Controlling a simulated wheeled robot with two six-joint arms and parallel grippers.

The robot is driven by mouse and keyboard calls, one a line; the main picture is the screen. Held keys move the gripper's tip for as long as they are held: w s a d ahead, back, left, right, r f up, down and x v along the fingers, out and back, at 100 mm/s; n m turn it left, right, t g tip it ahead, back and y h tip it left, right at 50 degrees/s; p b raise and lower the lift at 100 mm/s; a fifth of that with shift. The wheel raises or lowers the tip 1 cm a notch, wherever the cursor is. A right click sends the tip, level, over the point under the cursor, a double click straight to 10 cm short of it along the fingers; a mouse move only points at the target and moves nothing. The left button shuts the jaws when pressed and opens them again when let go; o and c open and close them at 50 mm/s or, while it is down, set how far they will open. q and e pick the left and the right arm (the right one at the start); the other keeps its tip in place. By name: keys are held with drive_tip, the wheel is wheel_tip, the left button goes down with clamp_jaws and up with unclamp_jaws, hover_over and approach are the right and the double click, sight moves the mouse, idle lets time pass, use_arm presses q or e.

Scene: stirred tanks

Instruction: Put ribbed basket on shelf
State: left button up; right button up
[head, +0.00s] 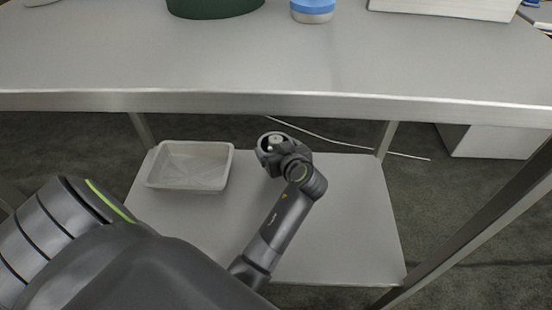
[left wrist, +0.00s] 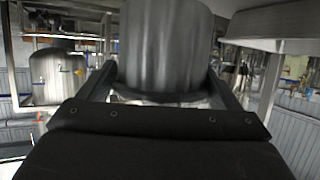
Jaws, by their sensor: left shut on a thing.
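A pale grey open basket (head: 190,180) stands upright on the lower shelf (head: 340,220), toward its left side. I cannot make out its ribs clearly. My left gripper (head: 272,150) is over the back middle of this shelf, to the right of the basket and apart from it. In the left wrist view, a grey cylindrical thing (left wrist: 168,45) with vertical streaks and a dark lower rim fills the space between the fingers (left wrist: 168,92), which are shut on it. In the head view this thing is not clearly seen. My right gripper is not in view.
The steel table top (head: 250,62) spans above the shelf; its front edge and legs border the space. A dark green round thing (head: 210,8), a blue and white container (head: 312,10) and a white box (head: 445,8) stand on top. The lower shelf's right side is bare.

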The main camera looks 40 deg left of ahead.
use_arm(q)
drive_tip(key=shift+f+b, duration=0.7)
drive_tip(key=shift+f, duration=1.15)
drive_tip(key=shift+f, duration=0.25)
drive_tip(key=o, duration=0.9)
drive_tip(key=shift+c, duration=0.2)
drive_tip(key=shift+r, duration=0.1)
